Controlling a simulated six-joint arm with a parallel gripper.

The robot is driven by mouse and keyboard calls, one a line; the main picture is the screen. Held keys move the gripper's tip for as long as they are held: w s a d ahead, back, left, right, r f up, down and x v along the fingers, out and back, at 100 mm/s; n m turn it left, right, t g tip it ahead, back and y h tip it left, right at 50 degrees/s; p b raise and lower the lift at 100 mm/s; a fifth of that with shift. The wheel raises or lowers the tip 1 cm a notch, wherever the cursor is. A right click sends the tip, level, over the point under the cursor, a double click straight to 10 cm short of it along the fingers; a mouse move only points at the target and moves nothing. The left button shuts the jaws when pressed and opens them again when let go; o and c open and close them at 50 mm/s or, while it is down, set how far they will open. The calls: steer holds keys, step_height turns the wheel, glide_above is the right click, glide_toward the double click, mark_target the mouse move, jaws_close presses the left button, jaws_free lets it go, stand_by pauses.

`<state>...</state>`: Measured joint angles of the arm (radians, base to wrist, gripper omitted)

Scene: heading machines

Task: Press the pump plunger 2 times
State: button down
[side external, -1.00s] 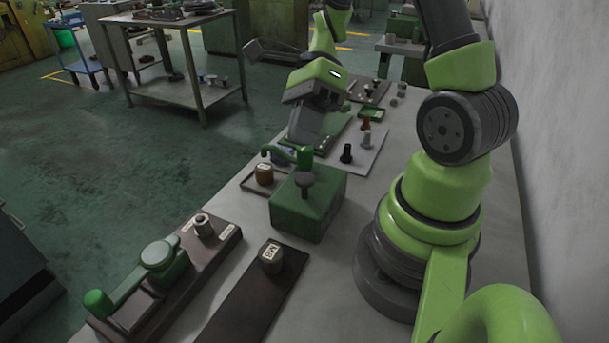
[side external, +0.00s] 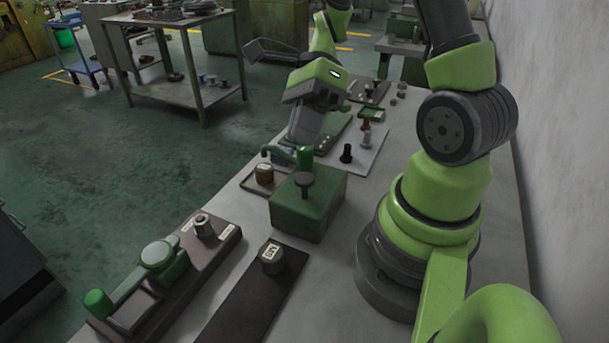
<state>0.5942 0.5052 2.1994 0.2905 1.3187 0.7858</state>
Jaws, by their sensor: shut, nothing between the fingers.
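The pump is a green box (side external: 308,212) on the bench in the middle of the side external view. Its dark mushroom-shaped plunger (side external: 305,181) stands up from the top. A green curved spout (side external: 283,151) rises at the back of the box and bends left. My gripper (side external: 300,141) is beyond the pump, pointing down, above the far part of the bench and apart from the plunger. It is shut and holds nothing. Its lower end is partly hidden behind the spout.
A brown-topped pot (side external: 264,174) stands in a tray left of the pump. A labelled metal weight (side external: 271,258) sits on a dark plate in front. A lever fixture (side external: 160,257) lies at front left. Small dark pegs (side external: 346,153) stand right of my gripper.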

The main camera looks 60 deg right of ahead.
mark_target(302, 175)
stand_by(0.4)
step_height(302, 175, up, 4)
steer(key=shift+w+r, duration=0.15)
steer(key=shift+r, duration=0.1)
steer(key=shift+f, duration=4.45)
steer(key=shift+f, duration=0.15)
steer(key=shift+f, duration=0.25)
